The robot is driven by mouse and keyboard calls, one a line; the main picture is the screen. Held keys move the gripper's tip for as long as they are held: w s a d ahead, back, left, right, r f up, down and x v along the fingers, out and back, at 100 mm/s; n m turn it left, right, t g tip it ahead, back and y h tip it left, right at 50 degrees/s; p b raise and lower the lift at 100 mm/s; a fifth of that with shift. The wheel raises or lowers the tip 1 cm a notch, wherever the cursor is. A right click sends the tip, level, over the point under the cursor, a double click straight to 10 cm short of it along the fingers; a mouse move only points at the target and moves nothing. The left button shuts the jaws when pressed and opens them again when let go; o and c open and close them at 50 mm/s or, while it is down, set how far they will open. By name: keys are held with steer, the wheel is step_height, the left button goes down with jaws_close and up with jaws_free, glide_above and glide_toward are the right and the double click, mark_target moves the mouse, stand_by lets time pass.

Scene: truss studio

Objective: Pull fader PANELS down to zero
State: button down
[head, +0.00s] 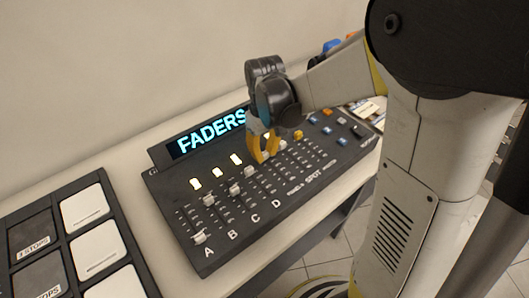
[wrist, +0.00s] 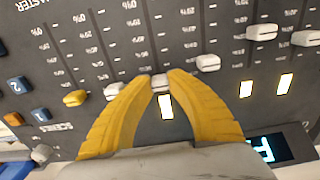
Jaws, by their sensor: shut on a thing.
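My gripper (head: 262,158) reaches down onto the upper part of the fader console (head: 225,258). Its yellow fingers (wrist: 161,80) are shut on the white PANELS fader cap (wrist: 160,84), which sits near the high end of its slot, close to a lit yellow window (wrist: 167,107). In the head view the cap is hidden by the fingers. The PANELS label (head: 295,188) shows at the low end of the track in the head view.
White caps of fader D (wrist: 207,63) and SPOT (wrist: 115,90) stand close on either side of the fingers. The yellow MASTER cap (wrist: 76,98) is beyond SPOT. The FADERS display (head: 211,132) is behind. A button panel (head: 70,240) stands at the left.

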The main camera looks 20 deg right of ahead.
mark_target(289, 182)
steer(key=s+d, duration=0.1)
steer(key=s, duration=0.2)
steer(key=s+d+p, duration=0.1)
steer(key=s, duration=0.2)
steer(key=s+d, duration=0.1)
steer(key=s, duration=0.2)
steer(key=shift+s, duration=0.2)
steer(key=shift+s+f, duration=0.1)
steer(key=shift+s, duration=0.1)
steer(key=c, duration=1.3)
jaws_free()
steer(key=shift+s+d, duration=0.1)
steer(key=shift+s, duration=0.05)
steer(key=shift+o, duration=0.2)
step_height(289, 182, up, 12)
